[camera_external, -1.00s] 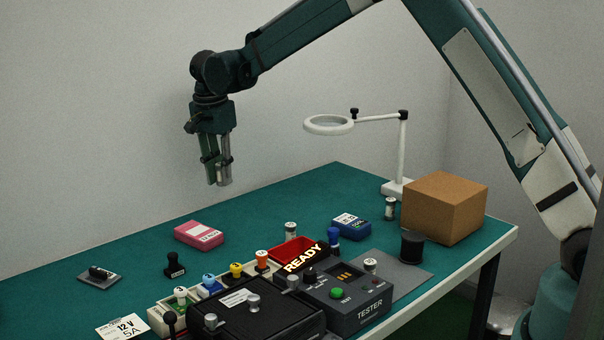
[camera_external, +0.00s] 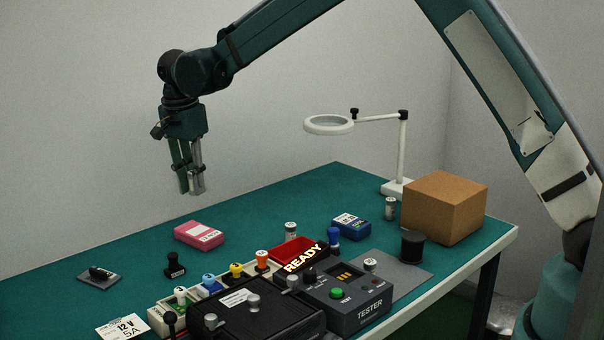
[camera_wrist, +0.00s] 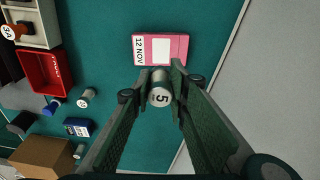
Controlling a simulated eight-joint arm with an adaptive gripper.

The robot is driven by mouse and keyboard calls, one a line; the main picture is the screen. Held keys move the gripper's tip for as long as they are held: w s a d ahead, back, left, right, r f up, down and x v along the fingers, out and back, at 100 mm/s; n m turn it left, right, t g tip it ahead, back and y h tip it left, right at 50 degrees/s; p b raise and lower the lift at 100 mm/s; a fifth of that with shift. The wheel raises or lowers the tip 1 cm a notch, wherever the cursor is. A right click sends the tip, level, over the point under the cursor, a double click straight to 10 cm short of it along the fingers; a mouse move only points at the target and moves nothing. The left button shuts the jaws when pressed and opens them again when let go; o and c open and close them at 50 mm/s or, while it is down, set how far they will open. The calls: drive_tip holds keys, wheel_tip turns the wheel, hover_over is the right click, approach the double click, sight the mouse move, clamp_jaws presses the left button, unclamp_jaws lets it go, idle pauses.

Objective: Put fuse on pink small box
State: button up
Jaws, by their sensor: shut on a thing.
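My gripper (camera_external: 190,188) is above the table, over the area near the pink small box (camera_external: 199,235). In the wrist view it is shut on a fuse (camera_wrist: 160,91), a pale cylinder marked "5" with a metallic end. The pink small box (camera_wrist: 160,49) lies flat on the green table just beyond the held fuse in that view, with a white label reading "12 NOV". In the external view the fuse between the fingers is hard to tell apart from them. The fuse is apart from the box, well above table height.
A blue small box (camera_external: 351,226) and a cardboard box (camera_external: 444,207) stand to the right. A red bin (camera_external: 292,250), a tester (camera_external: 347,300) and a dark case (camera_external: 254,315) fill the front. Other fuses (camera_external: 291,231) stand nearby. Table around the pink box is mostly clear.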

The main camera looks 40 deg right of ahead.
hover_over(199, 230)
drive_tip(key=shift+a+f, duration=0.2)
drive_tip(key=shift+f, duration=2.95)
drive_tip(key=shift+f, duration=0.1)
drive_tip(key=shift+f, duration=1.75)
drive_tip(key=shift+f, duration=0.15)
drive_tip(key=o, duration=0.9)
drive_tip(key=shift+r, duration=0.2)
drive_tip(key=r, duration=0.4)
drive_tip(key=a+r, duration=0.1)
drive_tip(key=r, duration=0.7)
drive_tip(key=shift+s+a, duration=0.1)
drive_tip(key=shift+a, duration=0.1)
drive_tip(key=shift+f, duration=0.1)
